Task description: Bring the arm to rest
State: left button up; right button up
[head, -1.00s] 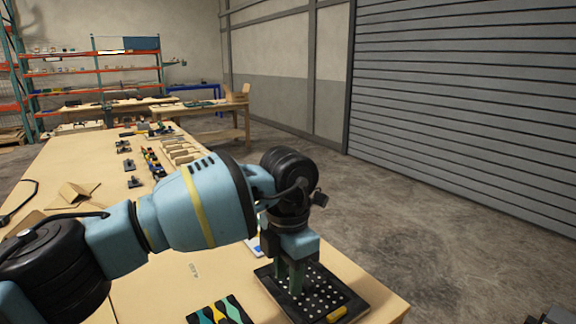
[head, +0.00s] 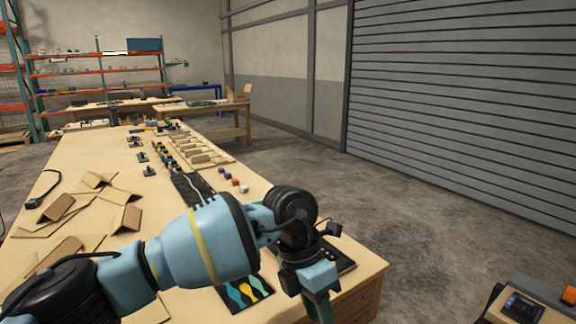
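My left arm comes in from the left over the long wooden table (head: 95,165). My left gripper (head: 318,303) points down near the table's front right corner, at the bottom edge of the view. Its green fingers overlap and are partly cut off, so their opening does not show. The black panel (head: 345,262) is mostly hidden behind the wrist. My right gripper is not in view.
A dark mat with teal and yellow shapes (head: 246,291) lies left of the gripper. Folded cardboard pieces (head: 58,207) cover the table's left part. Small coloured blocks (head: 235,183) lie beyond the arm. A dark device (head: 522,306) stands at the lower right. Open floor lies to the right.

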pick_arm(q)
jog(key=s+d+n+g+h, duration=0.4)
jog(key=s+d+n+h, duration=0.2)
jog(key=s+d+h, duration=0.7)
jog(key=w+a+f+n+t+y+p, duration=0.1)
jog(key=w+a+f+n+t+y, duration=0.15)
jog(key=a+f+n+t, duration=1.05)
jog(key=w+a+f+n+t+y+p, duration=0.1)
jog(key=w+a+f+n+t+y, duration=0.15)
jog(key=a+n+t, duration=1.15)
jog(key=s+a+f+n+g+y, duration=0.4)
jog(key=s+a+f+n+g, duration=0.1)
jog(key=s+f, duration=0.4)
jog(key=s+a+f+n+g+y, duration=0.5)
jog(key=s+a+f+n+g, duration=0.1)
jog(key=s, duration=0.8)
notch_tip(320, 180, down, 3)
jog(key=shift+s+a+n+g+p, duration=0.2)
jog(key=shift+n+g+p, duration=0.25)
jog(key=shift+n, duration=0.55)
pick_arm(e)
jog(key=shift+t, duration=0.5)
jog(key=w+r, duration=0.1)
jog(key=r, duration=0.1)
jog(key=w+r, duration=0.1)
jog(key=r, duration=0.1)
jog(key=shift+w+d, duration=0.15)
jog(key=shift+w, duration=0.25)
